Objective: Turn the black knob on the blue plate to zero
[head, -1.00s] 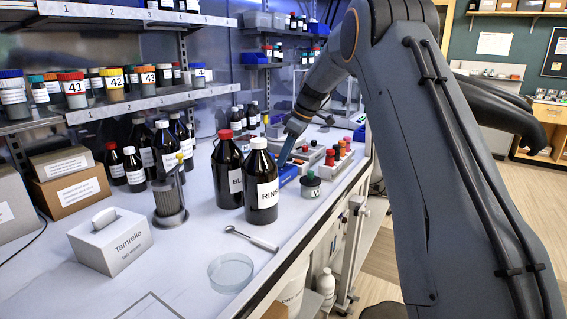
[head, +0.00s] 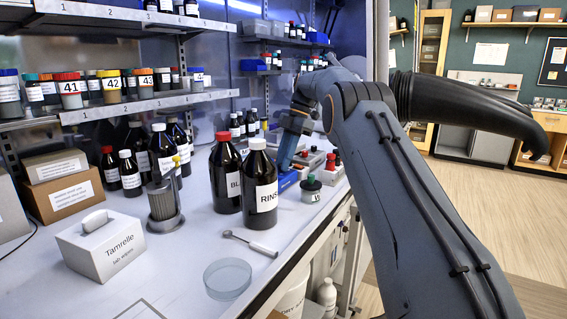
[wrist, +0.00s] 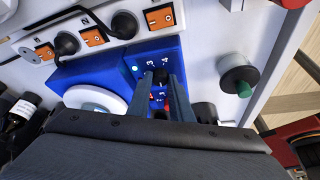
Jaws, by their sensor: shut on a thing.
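The blue plate (wrist: 150,60) fills the middle of the wrist view, with a white round disc (wrist: 95,98) on its left, a small lit blue-white light and printed digits, 3 and 4 among them. The black knob (wrist: 161,78) sits between the tips of my gripper (wrist: 161,76), which is shut on it. My fingers hide much of the knob, so its pointer cannot be read. A red part shows between the fingers lower down. In the head view a bit of the blue plate (head: 287,182) shows below my gripper (head: 284,168), behind the dark bottles.
The RINSE bottle (head: 261,185) and another dark bottle stand in front. A dish (head: 228,279) lies nearer.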

